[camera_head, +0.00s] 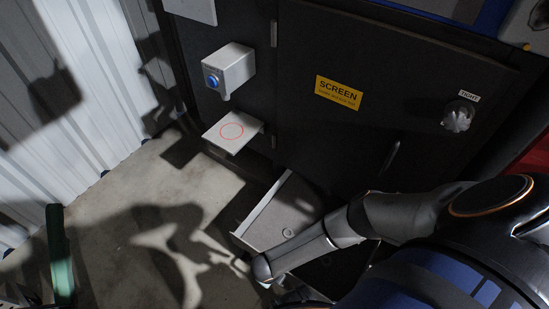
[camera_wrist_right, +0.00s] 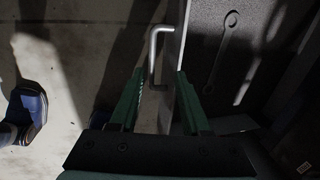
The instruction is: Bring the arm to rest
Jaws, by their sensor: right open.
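My right arm (camera_head: 385,215) comes in from the right in the head view and bends down to the bottom edge, low in front of the dark cabinet. Its gripper is mostly hidden there. In the right wrist view my right gripper (camera_wrist_right: 158,78) is open, with its two green fingers apart. A bent metal handle (camera_wrist_right: 153,55) on the edge of a grey panel (camera_wrist_right: 181,45) lies just past and between the fingertips. I cannot tell whether the fingers touch it. My left gripper is not in view.
The dark cabinet (camera_head: 290,110) carries a yellow SCREEN label (camera_head: 339,93), a knob (camera_head: 457,116), a blue-button box (camera_head: 229,67) and a plate with a red circle (camera_head: 222,141). A grey open drawer (camera_head: 283,212) juts out below.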

